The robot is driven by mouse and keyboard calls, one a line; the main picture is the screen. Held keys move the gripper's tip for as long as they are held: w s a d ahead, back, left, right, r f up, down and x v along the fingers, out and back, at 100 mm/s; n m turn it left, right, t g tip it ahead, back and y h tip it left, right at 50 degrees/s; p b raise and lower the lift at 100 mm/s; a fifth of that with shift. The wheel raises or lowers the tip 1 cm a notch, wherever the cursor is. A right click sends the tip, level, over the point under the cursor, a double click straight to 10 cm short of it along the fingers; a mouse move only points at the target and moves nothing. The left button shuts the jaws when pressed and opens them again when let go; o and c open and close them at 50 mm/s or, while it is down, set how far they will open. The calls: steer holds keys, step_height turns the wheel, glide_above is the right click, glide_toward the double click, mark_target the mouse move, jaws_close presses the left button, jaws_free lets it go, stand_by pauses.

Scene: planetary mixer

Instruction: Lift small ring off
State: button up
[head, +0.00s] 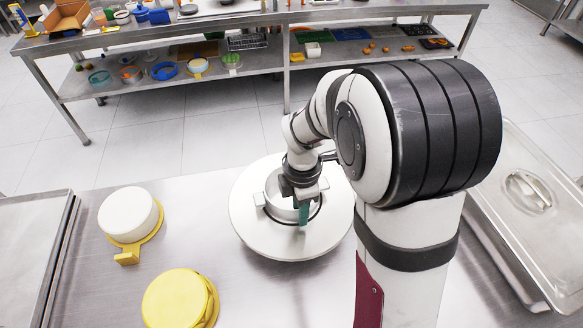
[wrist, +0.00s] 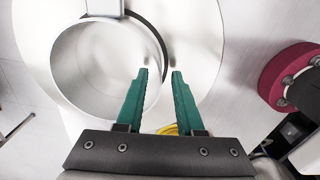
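The small ring is a short, silver-grey open cylinder (head: 281,208) with small side tabs, on a round white disc (head: 255,232) on the bench. My arm partly hides it in the head view. In the wrist view, the ring (wrist: 78,80) fills the upper left, with a dark band along its right side. My gripper (wrist: 160,73) has two green fingers, apart and with nothing held between them. The left finger overlaps the ring's opening, and the right finger lies over the disc outside it. In the head view, my gripper (head: 304,222) is at the ring's near right side; contact is unclear.
A white round piece on a yellow base with a tab (head: 128,214) stands at the left. A yellow round piece (head: 176,300) is at the front left. A lidded steel pan (head: 530,215) is at the right. A shelf unit (head: 250,20) stands at the back.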

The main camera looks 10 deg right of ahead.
steer(key=shift+f, duration=0.55)
jaws_close()
stand_by(2.6)
